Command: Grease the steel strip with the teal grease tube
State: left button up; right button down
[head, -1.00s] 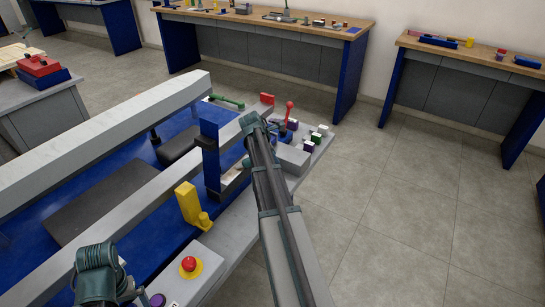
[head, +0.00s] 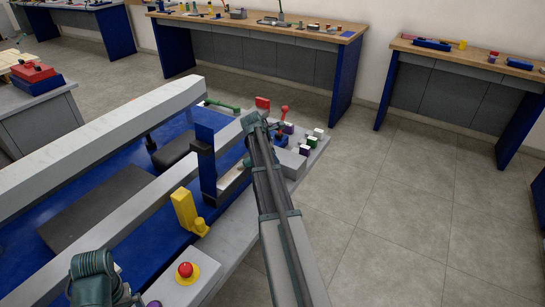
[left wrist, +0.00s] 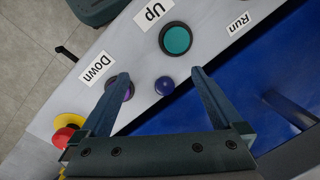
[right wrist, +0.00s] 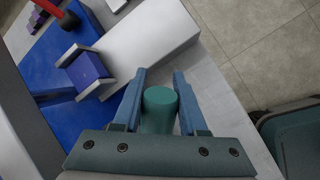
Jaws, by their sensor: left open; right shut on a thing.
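A teal cylinder, the grease tube (right wrist: 160,108), stands between the fingers of my right gripper (right wrist: 160,84) in the right wrist view; the gripper is shut on it. In the head view my right arm covers the tube and most of that gripper. A pale flat piece (head: 235,178), perhaps the steel strip, lies beside the blue post on the cart; my arm partly hides what is around it.
The panel has a teal Up button (left wrist: 177,40), a purple button (left wrist: 122,88) by the Down label and a red stop button (head: 184,270). A yellow bracket (head: 187,210), grey block (head: 290,160) and red-knobbed lever (head: 284,108) stand on the cart. Floor at right is clear.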

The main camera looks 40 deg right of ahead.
jog(key=shift+w+d, duration=0.15)
jog(key=shift+d, duration=0.3)
jog(key=shift+w+d, duration=0.2)
jog(key=shift+d, duration=0.55)
jog(key=shift+w+d, duration=0.2)
jog(key=shift+d, duration=0.45)
jog(key=shift+w+d, duration=0.2)
jog(key=shift+d, duration=0.45)
jog(key=shift+s+a, duration=0.1)
jog(key=shift+a, duration=0.05)
